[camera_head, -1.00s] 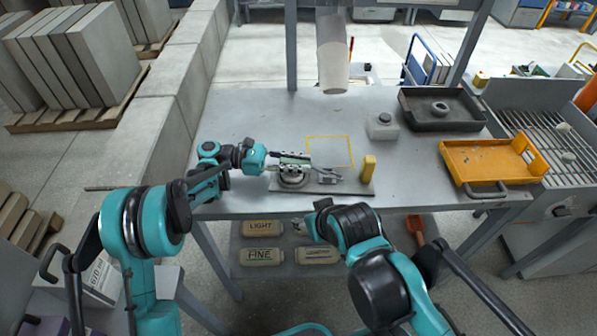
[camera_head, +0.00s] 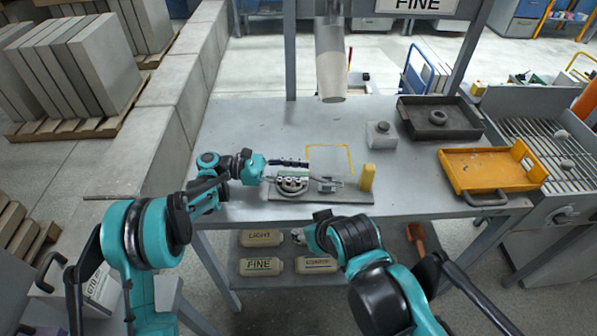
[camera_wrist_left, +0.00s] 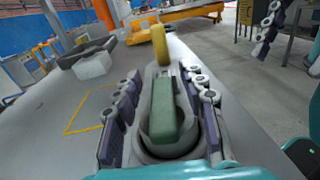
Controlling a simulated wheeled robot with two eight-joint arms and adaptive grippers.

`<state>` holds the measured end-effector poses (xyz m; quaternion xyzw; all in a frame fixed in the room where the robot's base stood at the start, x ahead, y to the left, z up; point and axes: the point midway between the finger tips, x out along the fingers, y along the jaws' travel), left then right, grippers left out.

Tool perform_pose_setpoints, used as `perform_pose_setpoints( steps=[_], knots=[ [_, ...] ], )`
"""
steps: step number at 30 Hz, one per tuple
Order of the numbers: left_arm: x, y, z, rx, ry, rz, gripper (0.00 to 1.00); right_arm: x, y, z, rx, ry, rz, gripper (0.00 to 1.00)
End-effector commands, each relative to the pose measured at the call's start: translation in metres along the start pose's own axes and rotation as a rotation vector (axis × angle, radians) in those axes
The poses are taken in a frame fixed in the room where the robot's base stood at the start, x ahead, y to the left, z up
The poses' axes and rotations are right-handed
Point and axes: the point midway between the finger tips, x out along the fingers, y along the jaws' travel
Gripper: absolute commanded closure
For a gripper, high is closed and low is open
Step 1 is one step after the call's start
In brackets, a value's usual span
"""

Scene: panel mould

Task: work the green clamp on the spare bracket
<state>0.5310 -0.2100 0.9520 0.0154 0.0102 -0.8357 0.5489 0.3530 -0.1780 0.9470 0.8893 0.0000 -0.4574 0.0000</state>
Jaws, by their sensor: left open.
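The green clamp handle (camera_wrist_left: 165,108) is a green block on a round grey mount on the spare bracket. It lies lengthwise between the fingers of my left gripper (camera_wrist_left: 160,112) in the left wrist view. The fingers are spread, one on each side, and appear apart from it. In the head view the left gripper (camera_head: 284,172) is over the round grey mount (camera_head: 292,187), at the left end of a grey base plate (camera_head: 325,196). My right gripper (camera_head: 287,236) is low, in front of the table edge; its fingers are mostly hidden there.
A yellow upright block (camera_head: 367,177) stands at the plate's right end; it shows beyond the clamp in the wrist view (camera_wrist_left: 161,45). A yellow outlined square (camera_head: 330,146) behind is empty. A grey weight (camera_head: 382,136), black tray (camera_head: 405,119) and orange tray (camera_head: 465,184) are right.

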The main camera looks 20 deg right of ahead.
Motion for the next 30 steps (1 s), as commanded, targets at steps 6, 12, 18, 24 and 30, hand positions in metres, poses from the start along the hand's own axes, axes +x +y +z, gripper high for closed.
perform_pose_setpoints(
  steps=[6, 12, 18, 24, 30],
  knots=[
    [-0.029, 0.001, 0.0, 0.0, 0.0, 0.004, 0.59, 0.0, 0.0, 0.0, 0.0, 0.0, 0.0, 0.49],
    [-0.074, 0.001, -0.001, 0.0, 0.0, 0.005, 0.59, 0.0, 0.0, 0.0, 0.0, 0.0, 0.0, 0.49],
    [-0.107, 0.001, 0.0, 0.0, 0.0, 0.002, 0.59, 0.0, 0.0, 0.0, 0.0, 0.0, 0.0, 0.49],
    [-0.119, 0.0, 0.0, 0.0, 0.0, 0.001, 0.59, 0.0, 0.0, 0.0, 0.0, 0.0, 0.0, 0.49],
    [-0.12, 0.0, 0.0, 0.0, 0.0, 0.0, 0.59, 0.0, 0.0, 0.0, 0.0, 0.0, 0.0, 0.49]
  ],
)
